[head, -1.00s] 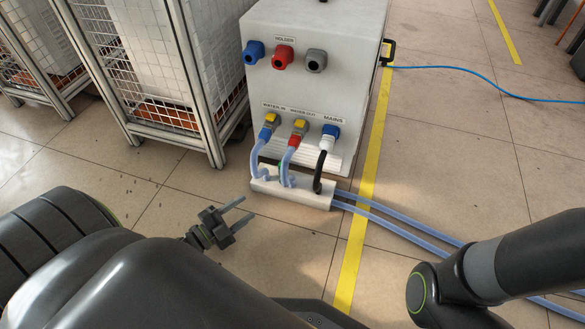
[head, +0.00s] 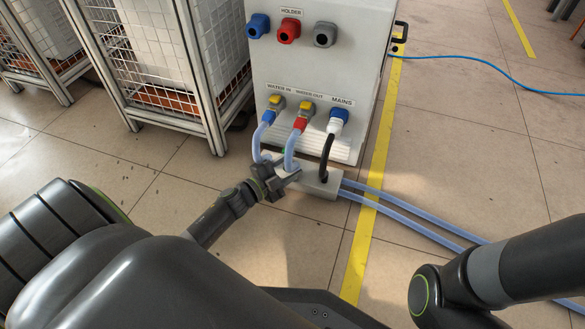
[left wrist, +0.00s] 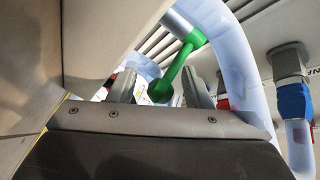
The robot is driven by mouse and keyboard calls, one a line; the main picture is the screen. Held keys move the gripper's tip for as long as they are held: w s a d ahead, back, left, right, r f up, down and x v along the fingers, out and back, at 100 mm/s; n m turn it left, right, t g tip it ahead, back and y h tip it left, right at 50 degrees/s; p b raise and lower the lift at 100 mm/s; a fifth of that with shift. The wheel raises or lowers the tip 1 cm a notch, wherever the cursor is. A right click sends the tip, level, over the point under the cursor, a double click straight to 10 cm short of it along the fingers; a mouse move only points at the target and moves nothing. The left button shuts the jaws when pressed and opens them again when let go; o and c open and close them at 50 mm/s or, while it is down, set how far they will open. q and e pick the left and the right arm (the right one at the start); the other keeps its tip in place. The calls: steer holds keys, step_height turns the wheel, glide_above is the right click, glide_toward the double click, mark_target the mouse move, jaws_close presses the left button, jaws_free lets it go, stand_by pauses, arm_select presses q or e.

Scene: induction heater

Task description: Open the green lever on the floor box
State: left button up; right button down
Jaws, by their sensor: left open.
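The floor box (head: 321,184) is a low white block on the floor in front of the grey machine, with hoses running into it. The green lever (left wrist: 172,78) shows in the left wrist view, slanting down from a grey metal fitting to a rounded green end. My left gripper (head: 280,172) is at the left part of the floor box and hides some of it. In the left wrist view, its open fingers (left wrist: 160,86) stand on either side of the lever's lower end. Contact cannot be told. My right gripper is out of view.
The grey machine (head: 313,70) stands behind the box. A clear hose (left wrist: 232,55) curves close beside the lever. A black cable (head: 325,155) enters the box on the right. A wire cage (head: 165,70) stands at the left. Open floor lies in front.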

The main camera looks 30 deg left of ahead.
arm_select(q)
steer(key=shift+w+d, duration=0.15)
steer(key=shift+w, duration=0.35)
jaws_close()
